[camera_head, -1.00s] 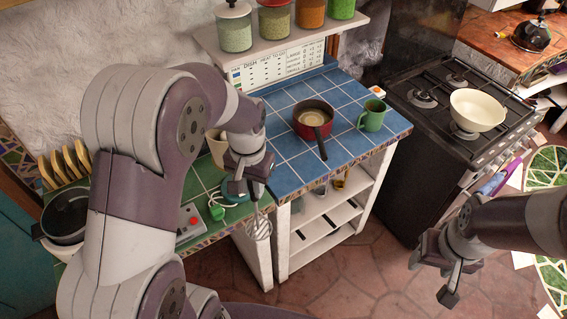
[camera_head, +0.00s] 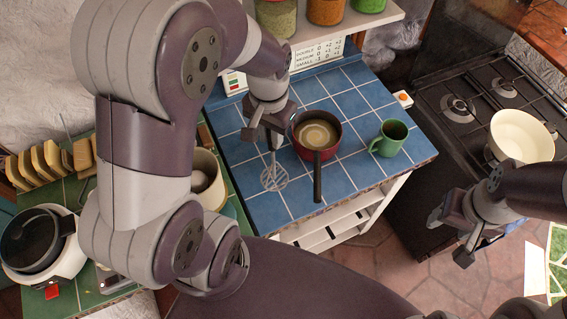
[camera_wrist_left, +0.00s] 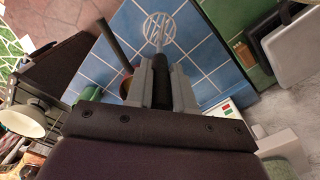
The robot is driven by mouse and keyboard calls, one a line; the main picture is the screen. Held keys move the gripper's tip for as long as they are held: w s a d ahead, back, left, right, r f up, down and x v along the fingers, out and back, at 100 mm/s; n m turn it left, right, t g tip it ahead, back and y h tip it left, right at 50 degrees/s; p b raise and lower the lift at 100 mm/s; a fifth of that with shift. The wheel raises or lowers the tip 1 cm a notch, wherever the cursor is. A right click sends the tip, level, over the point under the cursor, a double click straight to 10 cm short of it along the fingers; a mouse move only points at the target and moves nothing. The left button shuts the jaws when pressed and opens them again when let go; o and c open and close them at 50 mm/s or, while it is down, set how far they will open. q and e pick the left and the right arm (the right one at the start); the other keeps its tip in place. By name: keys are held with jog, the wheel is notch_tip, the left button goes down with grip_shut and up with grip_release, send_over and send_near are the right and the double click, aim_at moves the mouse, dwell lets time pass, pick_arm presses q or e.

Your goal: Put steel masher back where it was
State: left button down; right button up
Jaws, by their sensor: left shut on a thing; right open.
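The steel masher (camera_head: 274,178) hangs from my left gripper (camera_head: 268,122), which is shut on its handle. Its slotted round head is over the front left part of the blue tiled counter (camera_head: 240,152), left of the red saucepan. I cannot tell whether the head touches the tiles. In the left wrist view, the masher head (camera_wrist_left: 158,30) points away from the fingers (camera_wrist_left: 160,85) over the blue tiles. My right gripper (camera_head: 452,238) is open and empty, beside the stove's front.
A red saucepan (camera_head: 330,142) with a dark handle toward the front sits mid counter. A green mug (camera_head: 391,138) is right of it. A cream pot (camera_head: 518,137) is on the stove. A beige crock (camera_head: 207,185) stands on the green counter at left, beyond my left arm.

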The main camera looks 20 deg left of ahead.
pick_arm(q)
notch_tip(320, 180, down, 8)
jog(key=s+p, duration=0.1)
jog(key=s, duration=0.1)
jog(key=shift+s+f, duration=0.15)
jog(key=shift+s, duration=0.1)
jog(key=c, duration=1.1)
grip_release()
jog(key=shift+s+d, duration=0.1)
jog(key=shift+o, duration=0.6)
notch_tip(320, 180, up, 12)
jog(key=b, duration=0.1)
jog(key=shift+n+t, duration=0.6)
jog(key=shift+t, duration=0.2)
jog(key=s+d+f, duration=0.2)
jog(key=s+f, duration=0.1)
jog(key=shift+s+d+f, duration=0.2)
jog(key=shift+s+f, duration=0.1)
pick_arm(e)
jog(key=shift+s+r, duration=0.2)
jog(key=shift+s, duration=0.35)
jog(key=shift+s+r, duration=0.15)
jog(key=shift+s, duration=0.4)
